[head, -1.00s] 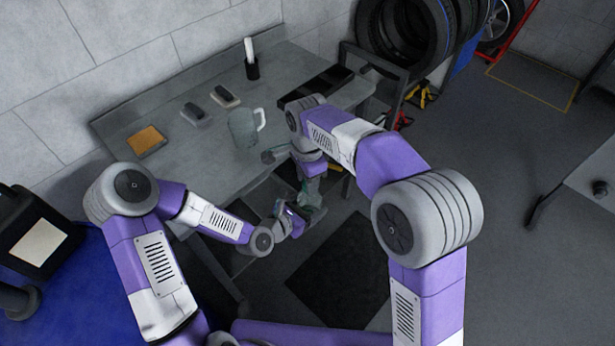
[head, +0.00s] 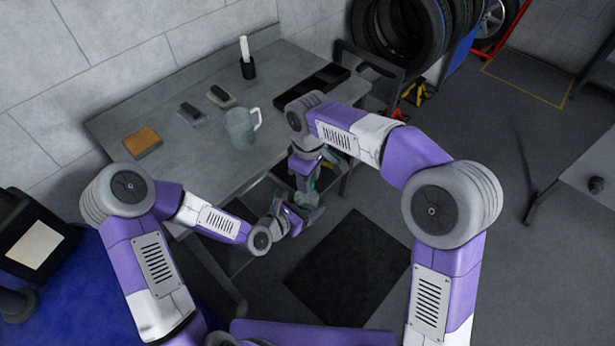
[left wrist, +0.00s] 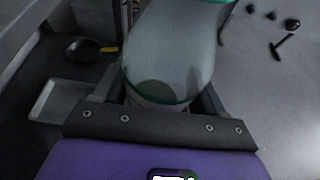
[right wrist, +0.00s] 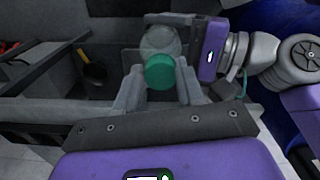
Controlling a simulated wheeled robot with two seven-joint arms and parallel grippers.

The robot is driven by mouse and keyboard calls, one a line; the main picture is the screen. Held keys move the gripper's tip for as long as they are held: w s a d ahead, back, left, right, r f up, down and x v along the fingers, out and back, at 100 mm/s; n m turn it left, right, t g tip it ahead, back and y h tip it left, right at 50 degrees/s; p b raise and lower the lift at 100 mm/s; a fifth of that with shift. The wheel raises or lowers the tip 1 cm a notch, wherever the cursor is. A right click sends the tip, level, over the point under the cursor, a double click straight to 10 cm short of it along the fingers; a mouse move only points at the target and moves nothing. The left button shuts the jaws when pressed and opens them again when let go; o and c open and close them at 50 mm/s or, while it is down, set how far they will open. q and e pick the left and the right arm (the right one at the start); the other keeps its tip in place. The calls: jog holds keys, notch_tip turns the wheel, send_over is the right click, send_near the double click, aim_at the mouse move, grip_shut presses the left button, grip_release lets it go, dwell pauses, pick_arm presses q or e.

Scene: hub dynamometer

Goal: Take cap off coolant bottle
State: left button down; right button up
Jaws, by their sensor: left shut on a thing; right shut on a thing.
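The coolant bottle is a translucent pale body (left wrist: 170,55) with green bands, large in the left wrist view. My left gripper (left wrist: 165,95) is shut around it. In the head view the bottle (head: 307,199) is small and partly hidden by my arms, in front of the bench edge. The green cap (right wrist: 160,73) is in the right wrist view, between the fingers of my right gripper (right wrist: 159,80), which is shut on it. The bottle (right wrist: 160,40) shows just behind the cap. I cannot tell whether the cap is still seated on it.
The grey bench (head: 185,160) holds a clear mug (head: 241,128), an orange pad (head: 141,143), two dark blocks, a pen cup (head: 248,68) and a black tray (head: 312,85). A dark mat (head: 345,270) lies on the floor. Tyres (head: 400,40) stand at the back.

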jog(key=n, duration=0.4)
jog(key=shift+w, duration=0.15)
jog(key=n, duration=0.4)
jog(key=shift+w, duration=0.1)
jog(key=n, duration=0.4)
jog(key=shift+w, duration=0.1)
jog(key=n, duration=0.3)
jog(key=shift+n, duration=0.3)
jog(key=shift+a, duration=0.1)
jog(key=shift+r, duration=0.3)
jog(key=shift+r, duration=0.9)
